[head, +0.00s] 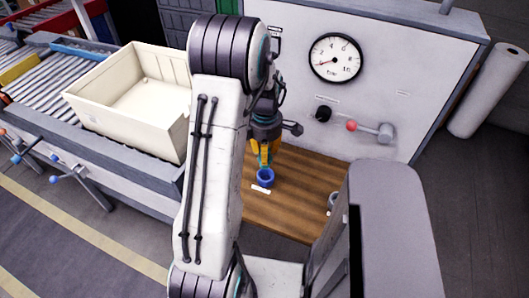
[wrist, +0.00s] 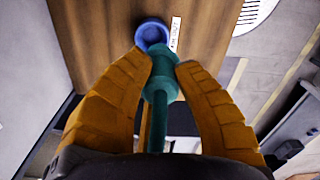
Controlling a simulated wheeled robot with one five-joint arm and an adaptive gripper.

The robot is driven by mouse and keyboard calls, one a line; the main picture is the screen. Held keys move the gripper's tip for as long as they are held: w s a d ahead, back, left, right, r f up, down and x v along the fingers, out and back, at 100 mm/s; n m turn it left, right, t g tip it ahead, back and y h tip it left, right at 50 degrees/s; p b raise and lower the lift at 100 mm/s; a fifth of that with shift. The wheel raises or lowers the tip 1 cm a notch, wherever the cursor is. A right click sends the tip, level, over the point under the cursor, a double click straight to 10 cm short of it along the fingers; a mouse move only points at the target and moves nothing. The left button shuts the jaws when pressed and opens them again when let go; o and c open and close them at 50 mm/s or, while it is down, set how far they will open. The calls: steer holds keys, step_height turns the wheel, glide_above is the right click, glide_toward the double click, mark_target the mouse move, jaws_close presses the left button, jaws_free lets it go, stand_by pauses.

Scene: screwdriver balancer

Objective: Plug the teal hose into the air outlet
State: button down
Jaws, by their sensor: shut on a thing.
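The teal hose (wrist: 161,82) is held by its thick end between the two yellow fingers of my gripper (wrist: 163,68) in the wrist view. The gripper is shut on it. The blue ring-shaped air outlet (wrist: 151,33) is on the wooden surface just beyond the hose tip, with a white label beside it. The tip overlaps the ring's near edge in this view, slightly right of its centre; I cannot tell whether they touch. In the head view, my gripper (head: 264,152) points down above the blue outlet (head: 265,178). Most of the hose is hidden there.
A white panel (head: 285,85) behind the wooden top (head: 290,200) carries a pressure gauge (head: 335,58), a black knob (head: 323,114) and a red-tipped lever (head: 370,128). A grey ring (head: 333,202) sits further right on the wood. A cream bin (head: 90,110) stands left.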

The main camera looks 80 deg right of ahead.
steer(key=shift+d+m, duration=0.55)
steer(key=shift+m, duration=0.35)
steer(key=shift+f, duration=0.15)
steer(key=shift+f+b, duration=1.05)
steer(key=shift+f, duration=1.25)
steer(key=shift+f+b, duration=1.9)
steer(key=shift+f, duration=0.1)
steer(key=c, duration=1)
jaws_free()
